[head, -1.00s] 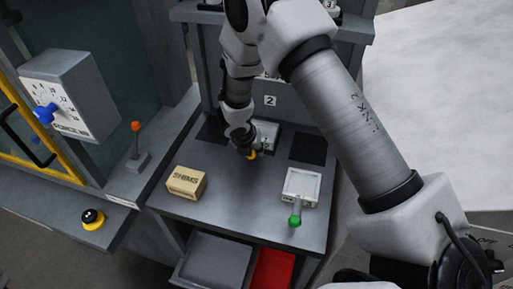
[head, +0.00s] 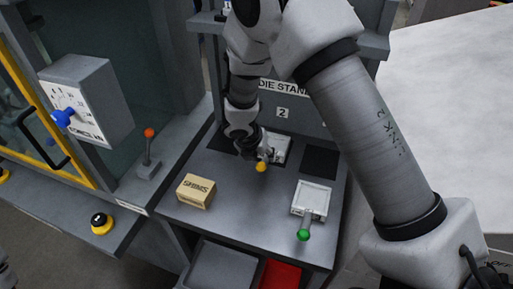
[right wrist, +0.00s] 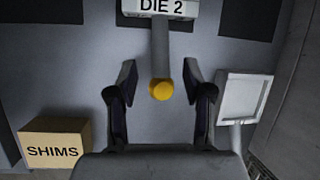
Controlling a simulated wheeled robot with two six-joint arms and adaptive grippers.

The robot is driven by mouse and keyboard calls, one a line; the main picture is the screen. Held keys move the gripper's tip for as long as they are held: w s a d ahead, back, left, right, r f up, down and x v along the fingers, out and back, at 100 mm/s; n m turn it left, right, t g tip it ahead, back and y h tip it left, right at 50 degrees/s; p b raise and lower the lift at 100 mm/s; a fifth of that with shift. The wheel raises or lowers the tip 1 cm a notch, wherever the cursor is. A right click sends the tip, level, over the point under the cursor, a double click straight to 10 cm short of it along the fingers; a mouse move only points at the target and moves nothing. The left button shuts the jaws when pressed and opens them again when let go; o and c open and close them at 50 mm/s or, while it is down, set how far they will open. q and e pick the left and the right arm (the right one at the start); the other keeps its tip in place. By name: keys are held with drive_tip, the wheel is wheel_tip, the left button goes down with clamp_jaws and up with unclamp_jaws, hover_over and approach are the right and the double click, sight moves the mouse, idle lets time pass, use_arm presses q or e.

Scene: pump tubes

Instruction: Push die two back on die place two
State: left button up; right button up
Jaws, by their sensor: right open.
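Die 2 (head: 281,149) is a light grey block with a handle ending in a yellow knob (head: 261,167). It sits toward the back middle of the die stand, below the "2" plate (head: 282,113), between two dark square pads. My right gripper (right wrist: 160,92) is open, with one finger on each side of the yellow knob and a gap on both sides.
A "SHIMS" box (head: 196,191) stands at left on the stand. A die with a green knob (head: 304,235) lies front right. Bare dark pads lie at left (head: 222,140) and right (head: 320,162). A lever with an orange knob (head: 149,133) stands further left.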

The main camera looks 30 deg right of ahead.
drive_tip(key=v, duration=0.6)
drive_tip(key=shift+r, duration=0.15)
drive_tip(key=shift+a, duration=0.1)
